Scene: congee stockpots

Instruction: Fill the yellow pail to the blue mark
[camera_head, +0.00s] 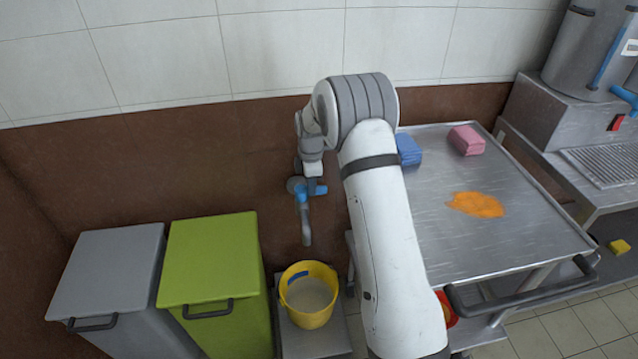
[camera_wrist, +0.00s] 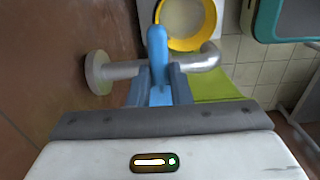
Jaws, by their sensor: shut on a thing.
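The yellow pail (camera_head: 325,318) stands upright on a low grey platform, with pale greyish liquid (camera_head: 309,295) inside. The blue mark (camera_head: 298,276) is on its inner wall near the rim, slightly above the liquid surface. A metal wall tap (camera_head: 306,228) has its spout pointing down over the pail; I see no clear stream. My gripper (camera_head: 312,172) is shut on the tap's blue lever (camera_head: 318,189). In the wrist view, the lever (camera_wrist: 157,48) sits between my fingers (camera_wrist: 160,90), across the metal pipe (camera_wrist: 122,70). The pail (camera_wrist: 188,43) is partly cut off there.
A green bin (camera_head: 210,260) and a grey bin (camera_head: 112,265) stand left of the pail. A yellow sponge (camera_head: 619,247) lies far right.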

